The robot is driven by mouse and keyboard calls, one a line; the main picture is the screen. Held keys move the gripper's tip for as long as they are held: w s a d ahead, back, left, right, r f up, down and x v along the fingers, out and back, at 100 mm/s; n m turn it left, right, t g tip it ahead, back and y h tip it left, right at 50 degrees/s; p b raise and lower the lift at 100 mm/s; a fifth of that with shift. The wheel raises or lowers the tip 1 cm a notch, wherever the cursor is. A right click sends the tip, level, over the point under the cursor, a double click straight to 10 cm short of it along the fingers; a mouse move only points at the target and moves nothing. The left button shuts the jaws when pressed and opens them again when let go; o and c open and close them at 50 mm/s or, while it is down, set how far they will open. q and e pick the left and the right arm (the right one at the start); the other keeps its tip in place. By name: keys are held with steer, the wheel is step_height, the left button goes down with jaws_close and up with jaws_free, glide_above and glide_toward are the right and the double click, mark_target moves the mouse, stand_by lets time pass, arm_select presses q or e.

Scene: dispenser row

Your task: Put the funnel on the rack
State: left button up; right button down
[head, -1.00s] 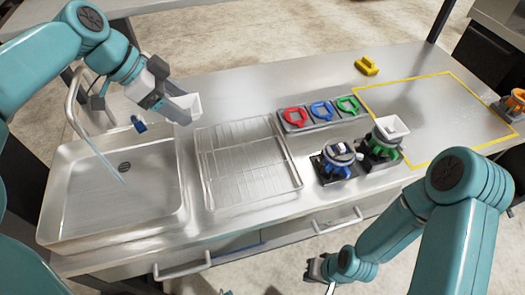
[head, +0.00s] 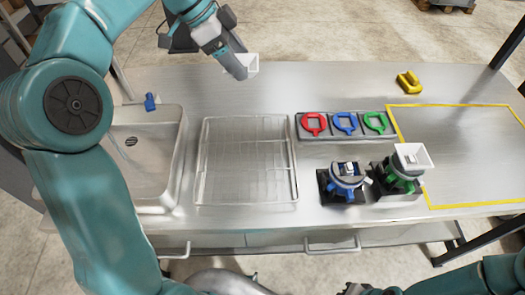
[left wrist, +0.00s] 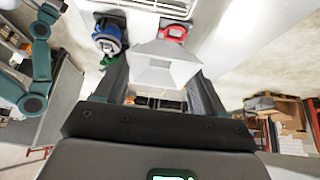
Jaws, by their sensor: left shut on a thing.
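A white funnel (head: 252,63) is held in my left gripper (head: 238,68), in the air past the far edge of the rack in the head view. In the left wrist view the funnel (left wrist: 165,65) sits between the two dark fingers (left wrist: 165,90), which are shut on it. The wire rack (head: 246,198) lies on the counter beside the sink, and it looks empty. A second white funnel-like hopper (head: 413,156) sits on the green dispenser (head: 403,180). A part of my right gripper (head: 357,288) shows at the bottom edge; its jaws cannot be made out.
The sink (head: 175,150) is left of the rack. Red, blue and green rings lie in a grey tray (head: 347,136) to its right, with a blue dispenser (head: 344,186) in front. A yellow object (head: 408,82) lies behind. The yellow-outlined area (head: 470,150) is clear.

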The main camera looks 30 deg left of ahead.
arm_select(q)
steer(key=f, duration=0.7)
steer(key=f+b, duration=0.1)
steer(key=f, duration=0.7)
steer(key=shift+s+a, duration=0.1)
steer(key=shift+s, duration=0.1)
steer(key=shift+w+f, duration=0.1)
steer(key=shift+f, duration=2.35)
steer(key=shift+f, duration=0.15)
steer(key=o, duration=1.1)
